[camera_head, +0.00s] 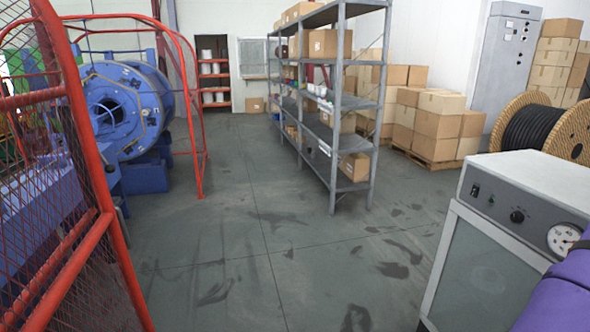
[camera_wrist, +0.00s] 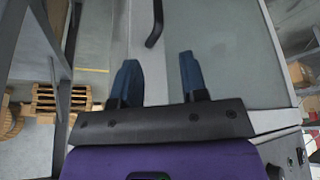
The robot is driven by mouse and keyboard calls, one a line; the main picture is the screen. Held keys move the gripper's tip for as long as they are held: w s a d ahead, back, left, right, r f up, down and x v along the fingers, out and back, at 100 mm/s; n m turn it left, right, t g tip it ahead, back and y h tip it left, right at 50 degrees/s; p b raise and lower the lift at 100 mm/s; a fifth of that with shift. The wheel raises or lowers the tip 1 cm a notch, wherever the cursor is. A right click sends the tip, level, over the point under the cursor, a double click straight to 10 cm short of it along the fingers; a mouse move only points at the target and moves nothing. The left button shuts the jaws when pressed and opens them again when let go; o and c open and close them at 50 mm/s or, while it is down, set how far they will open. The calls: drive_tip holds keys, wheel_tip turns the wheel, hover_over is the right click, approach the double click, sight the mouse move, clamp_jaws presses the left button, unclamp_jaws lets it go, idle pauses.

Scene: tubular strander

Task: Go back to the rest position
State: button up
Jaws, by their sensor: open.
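My gripper (camera_wrist: 158,62) shows in the wrist view, with two dark blue fingers spread apart and nothing between them. It is outside the head view, where only a purple part of my arm shows at the lower right edge. A white-framed cabinet (camera_head: 490,228) with a grey front panel, a knob and a round gauge stands close at the right in the head view. In the wrist view, a grey panel (camera_wrist: 220,45) lies beyond the fingers. A curved black bar (camera_wrist: 156,24) shows above the gap between the fingertips, apart from them.
A red mesh guard (camera_head: 72,235) and a blue machine (camera_head: 125,105) stand at the left. A grey shelf rack (camera_head: 338,105) stands in the middle, with stacked boxes (camera_head: 437,122) and a cable drum (camera_head: 535,128) behind to the right. The grey floor (camera_head: 270,240) between is clear.

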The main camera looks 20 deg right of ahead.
drive_tip(key=w+a+r+n+h, duration=0.1)
drive_tip(key=w+a+r, duration=0.2)
drive_tip(key=w+r, duration=0.6)
drive_tip(key=w+a+r+n, duration=0.1)
drive_tip(key=w+a+r, duration=0.3)
drive_tip(key=w+r, duration=0.5)
drive_tip(key=w+a+r+n, duration=0.1)
drive_tip(key=w+a+r, duration=0.2)
drive_tip(key=a+r, duration=0.55)
drive_tip(key=w+a+r+n, duration=0.2)
drive_tip(key=w+a+r, duration=0.2)
drive_tip(key=a+r, duration=0.45)
drive_tip(key=s+a+r+n+t, duration=0.1)
drive_tip(key=a+r, duration=0.2)
drive_tip(key=a, duration=0.4)
drive_tip(key=s+a+r+n+t+y, duration=0.1)
drive_tip(key=a+r, duration=0.3)
drive_tip(key=a, duration=0.2)
drive_tip(key=s+a+r+n, duration=0.1)
drive_tip(key=a+r, duration=0.2)
drive_tip(key=a, duration=0.4)
drive_tip(key=s+a+r+n+t+y, duration=0.1)
drive_tip(key=s+a+n+y, duration=0.3)
drive_tip(key=s+a, duration=0.8)
drive_tip(key=a+r, duration=0.1)
drive_tip(key=a, duration=0.2)
drive_tip(key=shift+a, duration=0.3)
